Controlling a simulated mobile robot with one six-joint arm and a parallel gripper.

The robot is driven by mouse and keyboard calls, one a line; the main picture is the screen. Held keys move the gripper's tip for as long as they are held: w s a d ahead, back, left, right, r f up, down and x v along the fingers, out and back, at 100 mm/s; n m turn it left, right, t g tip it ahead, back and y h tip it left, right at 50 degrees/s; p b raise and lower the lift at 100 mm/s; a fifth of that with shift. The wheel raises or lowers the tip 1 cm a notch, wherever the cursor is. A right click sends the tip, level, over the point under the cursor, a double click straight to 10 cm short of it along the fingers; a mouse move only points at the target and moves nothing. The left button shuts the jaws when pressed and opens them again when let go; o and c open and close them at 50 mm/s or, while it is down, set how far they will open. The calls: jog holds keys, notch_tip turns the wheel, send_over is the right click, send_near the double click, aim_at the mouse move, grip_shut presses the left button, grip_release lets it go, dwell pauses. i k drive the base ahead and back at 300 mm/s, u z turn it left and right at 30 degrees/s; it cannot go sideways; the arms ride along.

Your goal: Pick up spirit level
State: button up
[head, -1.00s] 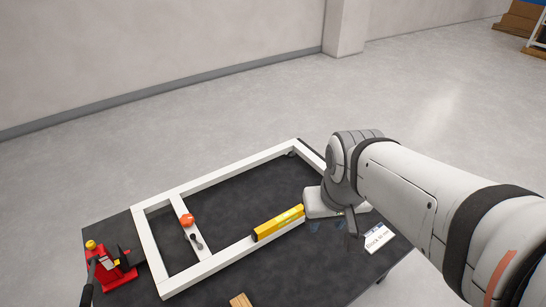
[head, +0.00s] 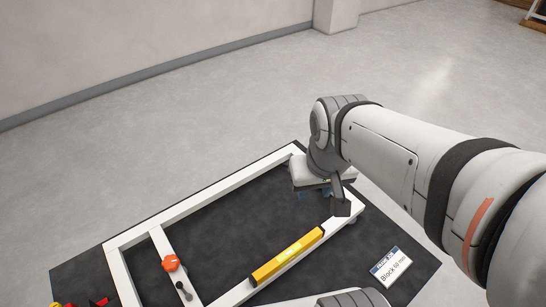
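The yellow spirit level (head: 287,256) lies along the near white bar of a frame on the dark table. My gripper (head: 325,203) is above the right part of the white frame, to the right of and beyond the level's right end. It appears apart from the level. Its fingers are mostly hidden behind my wrist, so I cannot see whether they are open or shut.
The white frame (head: 208,199) lies on the black tabletop (head: 228,222). An orange knob (head: 171,263) and a small dark-handled part (head: 183,288) sit on its crossbar. A white labelled block (head: 391,268) lies at the right. Red parts (head: 100,302) show at the lower left edge.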

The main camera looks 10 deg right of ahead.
aim_at(258, 278)
jog(key=u, duration=1.1)
jog(key=k, duration=0.45)
jog(key=z, duration=0.25)
